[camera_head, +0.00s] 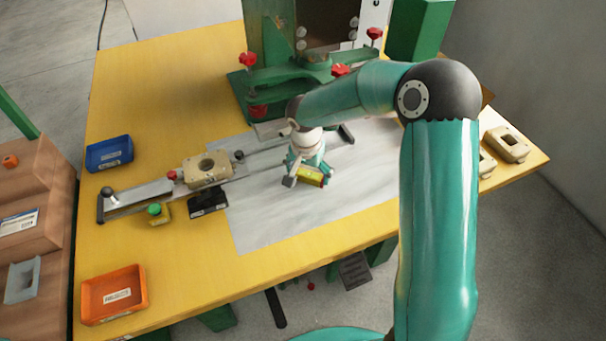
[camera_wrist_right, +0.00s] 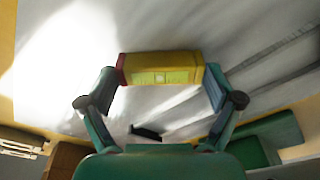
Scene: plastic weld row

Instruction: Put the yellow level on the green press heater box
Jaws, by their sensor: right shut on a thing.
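The yellow level (camera_wrist_right: 160,68) is a short yellow block with a pale green window and a red end. In the wrist view it lies between the two fingers of my right gripper (camera_wrist_right: 160,88), which is shut on it. In the head view the level (camera_head: 311,178) shows below my right gripper (camera_head: 304,177), over the grey sheet; I cannot tell how high it is. The green press (camera_head: 290,70) stands at the back of the table, with red knobs; its green box (camera_head: 419,28) is at the upper right, partly cut off by the frame. My left gripper is not in view.
A rail fixture with a beige block (camera_head: 208,171) runs across the table. A blue tray (camera_head: 109,154) and an orange tray (camera_head: 114,295) sit at the left. Beige parts (camera_head: 506,144) lie at the right edge. The grey sheet (camera_head: 270,225) is clear in front.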

